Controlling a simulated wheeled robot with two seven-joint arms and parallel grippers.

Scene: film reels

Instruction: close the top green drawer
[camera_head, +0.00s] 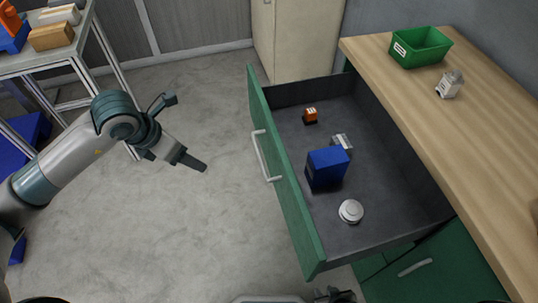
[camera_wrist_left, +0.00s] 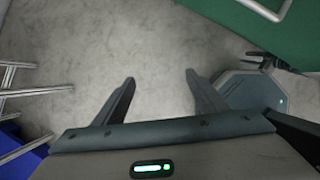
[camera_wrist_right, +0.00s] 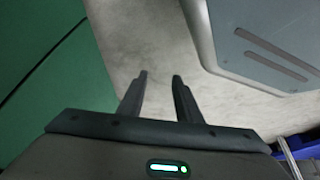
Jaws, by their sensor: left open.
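The top green drawer (camera_head: 285,185) is pulled far out from under the wooden worktop, its front facing left with a pale bar handle (camera_head: 265,156). Part of its green front and handle shows in the left wrist view (camera_wrist_left: 290,35). My left gripper (camera_head: 178,160) is open and empty over the floor, left of the drawer front and apart from it. Its spread fingers show in the left wrist view (camera_wrist_left: 160,76). My right gripper (camera_head: 335,295) is partly visible at the bottom edge, below the drawer's near corner. Its fingers are apart and empty in the right wrist view (camera_wrist_right: 160,77).
The drawer holds an orange-black item (camera_head: 310,116), a blue box (camera_head: 327,167), a grey item (camera_head: 343,142) and a round white item (camera_head: 351,211). A green bin (camera_head: 420,47) stands on the worktop (camera_head: 465,120). A lower green drawer (camera_head: 430,270) is nearby. Floor left of the drawer is clear.

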